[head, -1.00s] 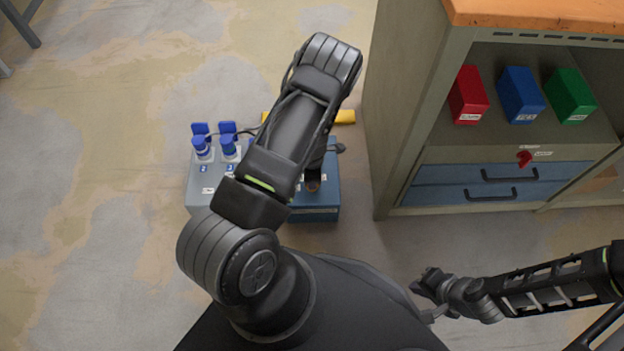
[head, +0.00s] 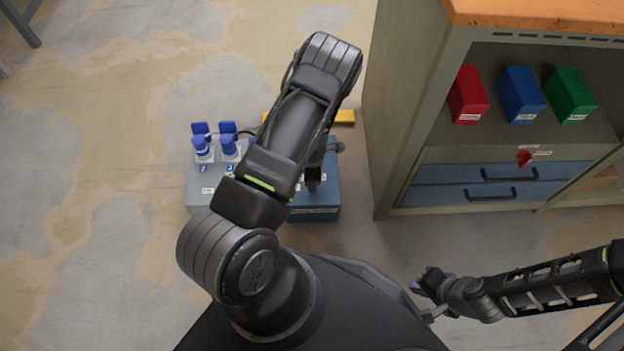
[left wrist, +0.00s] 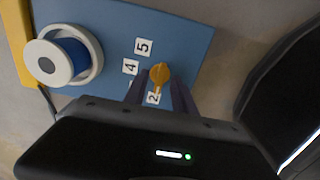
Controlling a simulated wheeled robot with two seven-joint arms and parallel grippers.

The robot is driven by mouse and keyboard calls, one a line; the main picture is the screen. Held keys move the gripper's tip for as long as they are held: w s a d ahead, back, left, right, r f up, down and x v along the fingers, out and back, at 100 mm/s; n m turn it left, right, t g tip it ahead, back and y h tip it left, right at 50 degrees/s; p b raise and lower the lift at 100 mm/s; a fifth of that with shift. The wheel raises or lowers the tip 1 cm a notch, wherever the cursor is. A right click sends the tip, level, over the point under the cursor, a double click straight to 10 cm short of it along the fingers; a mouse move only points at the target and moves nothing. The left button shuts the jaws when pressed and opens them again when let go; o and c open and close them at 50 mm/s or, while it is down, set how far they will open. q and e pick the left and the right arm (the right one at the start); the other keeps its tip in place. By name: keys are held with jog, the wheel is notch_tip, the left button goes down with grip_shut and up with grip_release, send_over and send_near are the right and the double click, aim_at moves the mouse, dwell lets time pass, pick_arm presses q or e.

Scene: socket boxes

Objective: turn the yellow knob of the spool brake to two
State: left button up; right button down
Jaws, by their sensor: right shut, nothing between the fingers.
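The yellow knob (left wrist: 160,74) sits on the blue panel of the spool brake box (left wrist: 180,35). White number labels stand around it; 5, 4 and 2 can be read, and another is mostly covered. The knob's narrow end points down toward the label 2 (left wrist: 153,98). My left gripper (left wrist: 158,84) is open, its two dark fingers apart on either side of the knob; I cannot tell whether they touch it. In the head view my left arm hides most of the box (head: 325,200). My right gripper (head: 424,281) is shut and empty, away from the box.
A white spool with blue winding (left wrist: 62,55) sits on the box's panel. A grey box with blue plugs (head: 203,150) stands left of it. A yellow bar (head: 344,117) lies behind. A cabinet (head: 405,110) with coloured boxes rises at right.

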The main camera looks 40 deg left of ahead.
pick_arm(q)
notch_tip(320, 180, up, 8)
jog(key=p, duration=0.2)
jog(key=shift+f+p, duration=0.2)
jog(key=shift+p, duration=0.2)
